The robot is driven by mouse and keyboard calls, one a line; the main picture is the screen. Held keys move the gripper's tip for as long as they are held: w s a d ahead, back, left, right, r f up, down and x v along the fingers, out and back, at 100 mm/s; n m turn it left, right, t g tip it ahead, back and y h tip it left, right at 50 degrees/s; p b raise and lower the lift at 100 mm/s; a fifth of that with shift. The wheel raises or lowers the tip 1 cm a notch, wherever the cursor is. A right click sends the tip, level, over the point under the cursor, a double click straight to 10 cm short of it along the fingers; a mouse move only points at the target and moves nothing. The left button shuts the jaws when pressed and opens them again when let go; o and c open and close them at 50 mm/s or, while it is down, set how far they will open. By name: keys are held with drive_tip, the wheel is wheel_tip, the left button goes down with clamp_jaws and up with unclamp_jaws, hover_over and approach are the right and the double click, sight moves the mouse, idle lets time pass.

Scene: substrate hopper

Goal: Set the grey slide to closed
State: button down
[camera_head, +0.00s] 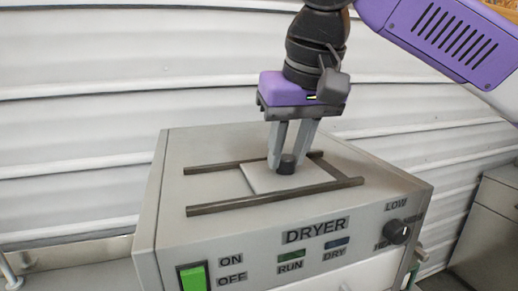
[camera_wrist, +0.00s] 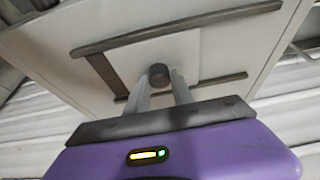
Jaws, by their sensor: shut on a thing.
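The grey slide (camera_head: 259,180) is a flat pale plate on top of the dryer, lying between two dark rails, with a round dark knob (camera_head: 287,164) on it. In the head view the slide sits around the middle of the rails, with a short gap before the dark end bar at the right. My gripper (camera_head: 288,163) points down and is shut on the knob. The wrist view shows the knob (camera_wrist: 159,75) between my fingertips and the slide (camera_wrist: 190,65) behind it. The opening under the slide is not clearly visible.
The dryer (camera_head: 150,200) is a grey box with a green switch (camera_head: 194,278), labels and a black dial (camera_head: 397,232) on its front. The rails (camera_head: 275,196) stand slightly proud of its top. A corrugated wall is behind; a grey cabinet (camera_head: 490,230) stands at right.

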sight(307, 165)
drive_tip(key=d, duration=0.2)
drive_tip(key=w+d, duration=0.1)
drive_tip(key=d, duration=0.1)
drive_tip(key=shift+w+r, duration=0.1)
drive_tip(key=shift+w, duration=0.05)
drive_tip(key=shift+d, duration=0.1)
drive_tip(key=c, duration=1.1)
unclamp_jaws()
drive_tip(key=shift+d, duration=0.1)
drive_tip(key=shift+s+r, duration=0.25)
drive_tip(key=shift+r, duration=0.2)
drive_tip(key=v, duration=0.6)
drive_tip(key=shift+s+r, duration=0.2)
drive_tip(key=shift+r, duration=0.1)
drive_tip(key=shift+d, duration=0.1)
